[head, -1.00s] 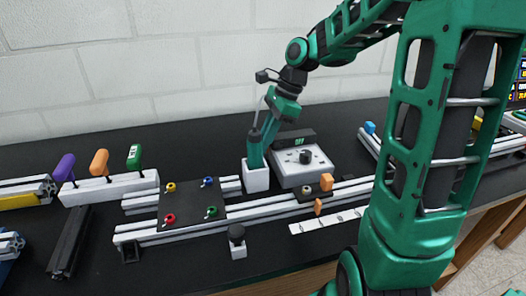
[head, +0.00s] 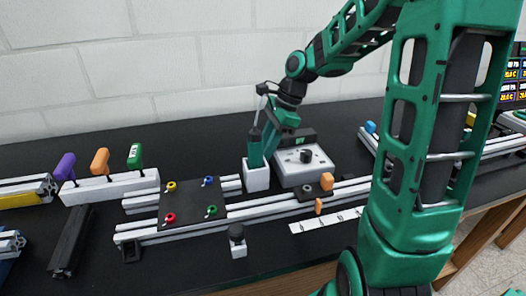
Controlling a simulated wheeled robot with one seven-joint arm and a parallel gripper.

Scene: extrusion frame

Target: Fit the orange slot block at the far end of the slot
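An orange block (head: 326,181) sits on the light extrusion rail right of centre, beside a small dark plate with a round fitting; I take it as the orange slot block. A smaller, thin orange piece (head: 318,206) stands just in front of the rail. The rail (head: 350,190) runs on to the right, where my arm hides part of it. My gripper (head: 270,146) is behind the rail, beside a dark green handled tool in a white holder, and well apart from the orange block. Its fingertips overlap the tool, so I cannot tell whether it is open or holding anything.
The white holder (head: 257,177) stands left of a white box with a dark knob (head: 310,165). A black plate with coloured knobs (head: 190,203) covers the rails at left. A black-knobbed block (head: 238,241) and a white marked strip (head: 325,220) lie in front.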

